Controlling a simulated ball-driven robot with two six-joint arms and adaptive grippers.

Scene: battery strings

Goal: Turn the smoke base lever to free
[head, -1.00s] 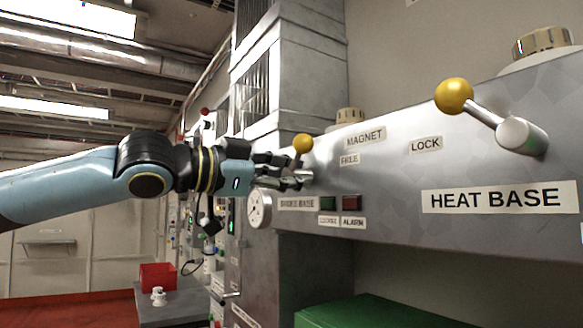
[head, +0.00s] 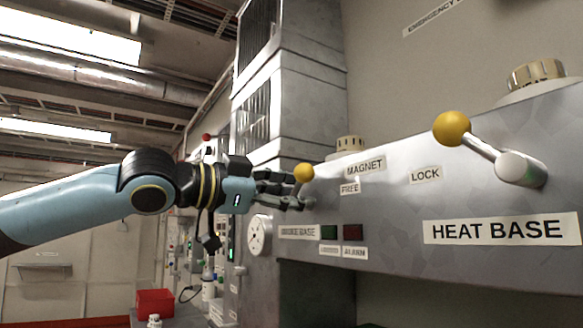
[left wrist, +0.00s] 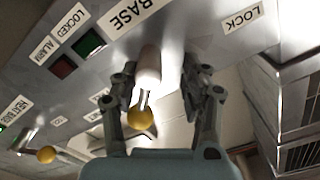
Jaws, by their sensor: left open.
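In the head view the knob stands up, near the FREE label (head: 350,188). My left gripper (head: 290,190) is at the lever, its fingers overlapping the rod in the picture. In the left wrist view the knob (left wrist: 140,118) and its pale hub (left wrist: 149,65) lie between the open fingers of the gripper (left wrist: 160,95). I cannot tell whether a finger touches the rod. My right gripper is out of view.
The heat base lever (head: 452,128), also with a yellow knob, is on the same panel to the right. A red box (head: 155,302) stands at lower left.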

